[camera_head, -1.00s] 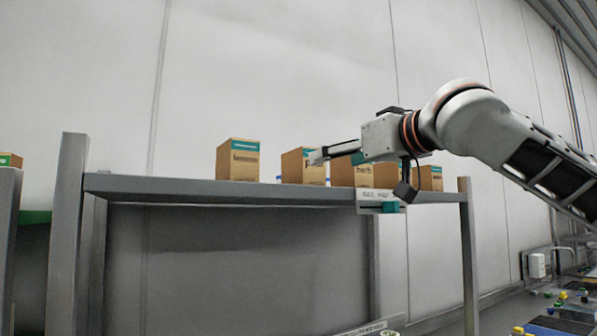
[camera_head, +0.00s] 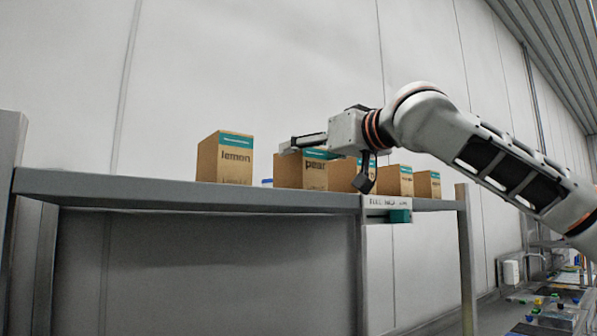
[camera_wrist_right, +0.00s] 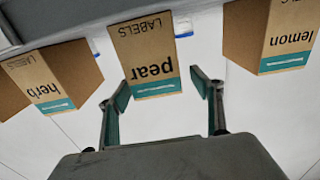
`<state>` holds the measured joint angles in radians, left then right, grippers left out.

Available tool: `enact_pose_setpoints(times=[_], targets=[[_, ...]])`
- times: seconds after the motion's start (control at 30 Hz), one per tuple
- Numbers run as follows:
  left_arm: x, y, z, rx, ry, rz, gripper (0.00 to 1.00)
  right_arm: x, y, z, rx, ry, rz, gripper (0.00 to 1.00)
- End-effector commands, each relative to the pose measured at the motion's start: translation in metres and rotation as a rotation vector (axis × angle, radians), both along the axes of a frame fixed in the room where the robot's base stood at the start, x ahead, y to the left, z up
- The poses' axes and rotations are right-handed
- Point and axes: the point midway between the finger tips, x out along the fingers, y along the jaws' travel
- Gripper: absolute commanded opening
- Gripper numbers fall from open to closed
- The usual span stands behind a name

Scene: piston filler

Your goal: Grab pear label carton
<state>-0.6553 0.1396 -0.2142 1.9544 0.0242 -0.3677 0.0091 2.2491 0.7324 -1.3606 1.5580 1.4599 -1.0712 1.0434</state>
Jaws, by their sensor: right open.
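The pear label carton (camera_head: 313,174) is a brown box with a teal band, standing on the shelf between the lemon carton and another carton. It also shows upside down in the right wrist view (camera_wrist_right: 146,52), with the word "pear" readable. Nothing is held. Contact with the carton cannot be told. My left gripper is not in view.
The lemon carton (camera_head: 225,158) stands left of the pear carton with a gap. The herb carton (camera_wrist_right: 52,80) is on its other side, with more cartons (camera_head: 398,180) further right. The grey shelf (camera_head: 150,191) has a label holder (camera_head: 388,209) on its front edge.

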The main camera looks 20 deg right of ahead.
Motion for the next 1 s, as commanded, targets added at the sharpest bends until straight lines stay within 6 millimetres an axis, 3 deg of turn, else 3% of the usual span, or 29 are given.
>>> enact_pose_setpoints(times=[0.23,0.53,0.57,0.73,1.0], targets=[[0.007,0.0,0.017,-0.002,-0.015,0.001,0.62,0.033,0.008,-0.001,-0.001,0.0,-0.001,0.65],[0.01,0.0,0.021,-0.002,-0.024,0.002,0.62,0.039,0.01,-0.002,-0.001,-0.001,-0.001,0.65],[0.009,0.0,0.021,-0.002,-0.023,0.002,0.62,0.039,0.01,-0.002,-0.001,-0.001,-0.001,0.63],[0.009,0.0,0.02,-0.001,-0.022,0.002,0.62,0.038,0.01,-0.002,-0.001,-0.001,-0.001,0.19],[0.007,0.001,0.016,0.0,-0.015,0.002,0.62,0.038,0.01,-0.001,0.0,-0.003,-0.001,0.15]])
